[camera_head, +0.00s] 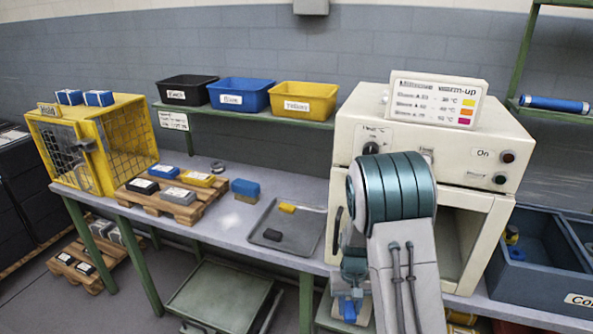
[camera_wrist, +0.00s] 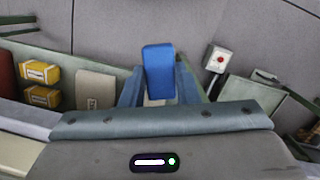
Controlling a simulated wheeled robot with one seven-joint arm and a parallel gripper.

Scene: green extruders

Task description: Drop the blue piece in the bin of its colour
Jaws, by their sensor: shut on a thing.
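The blue piece (camera_wrist: 158,68) is upright between the two fingers of my gripper (camera_wrist: 158,90) in the wrist view; the gripper is shut on it. In the head view my gripper (camera_head: 350,292) hangs low in front of the bench, with a bit of the blue piece (camera_head: 347,310) at its tip; my arm hides part of it. The blue bin (camera_head: 241,98) stands on the shelf above the bench, between the black bin (camera_head: 186,92) and the yellow bin (camera_head: 303,103). My gripper is well below and to the right of the blue bin.
A white oven (camera_head: 485,210) with an open cavity stands behind my arm. A grey tray (camera_head: 310,232) holds a yellow and a dark piece. A blue-topped block (camera_head: 245,190), a pallet (camera_head: 170,208) with several blocks and a yellow cage (camera_head: 125,145) fill the bench's left.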

